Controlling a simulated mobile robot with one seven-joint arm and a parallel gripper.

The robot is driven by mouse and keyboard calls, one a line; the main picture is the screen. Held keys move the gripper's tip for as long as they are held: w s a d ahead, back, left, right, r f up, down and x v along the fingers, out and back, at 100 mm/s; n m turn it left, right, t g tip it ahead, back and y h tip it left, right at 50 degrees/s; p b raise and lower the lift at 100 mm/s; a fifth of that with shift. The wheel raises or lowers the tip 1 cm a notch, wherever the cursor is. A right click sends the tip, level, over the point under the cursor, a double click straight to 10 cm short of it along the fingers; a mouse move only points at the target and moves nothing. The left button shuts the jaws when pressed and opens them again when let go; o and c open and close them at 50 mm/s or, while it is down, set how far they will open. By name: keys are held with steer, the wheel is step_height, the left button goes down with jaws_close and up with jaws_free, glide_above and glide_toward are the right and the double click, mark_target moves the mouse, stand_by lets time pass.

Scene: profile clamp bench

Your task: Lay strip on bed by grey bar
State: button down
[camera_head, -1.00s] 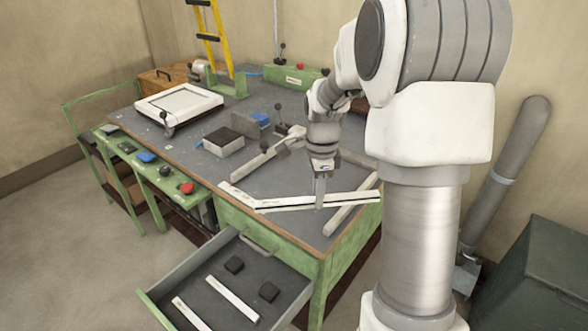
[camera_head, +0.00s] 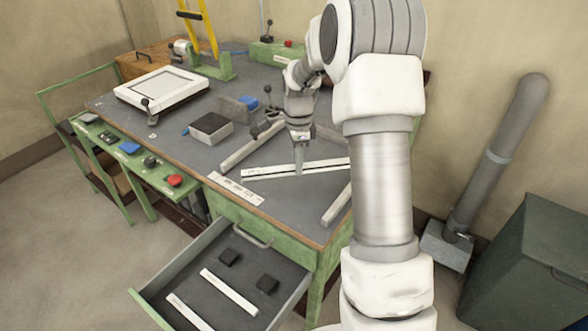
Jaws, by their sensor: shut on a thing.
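My gripper (camera_head: 299,172) points down over the right part of the bench and is shut on the long white strip (camera_head: 265,173), which has a dark line along it. The strip lies roughly left to right, at or just above the dark bench top; I cannot tell if it touches. A light grey bar (camera_head: 250,148) runs diagonally behind its left end, with a dark-handled clamp by the bar's far end. Another light grey bar (camera_head: 337,204) lies in front of the strip's right end. The bed's outline is not distinct from the dark top. My arm hides the bench's right side.
A white marked scale (camera_head: 235,188) lies along the front edge. An open drawer (camera_head: 292,298) holds white strips and black blocks.

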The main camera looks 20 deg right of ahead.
glide_above(294, 179)
step_height(294, 179, down, 3)
steer(key=shift+w+r, duration=0.1)
steer(key=shift+r, duration=0.05)
steer(key=shift+f, duration=1.95)
steer(key=shift+f, duration=0.2)
steer(key=c, duration=0.7)
jaws_free()
steer(key=shift+r, duration=0.1)
steer(key=shift+r, duration=0.1)
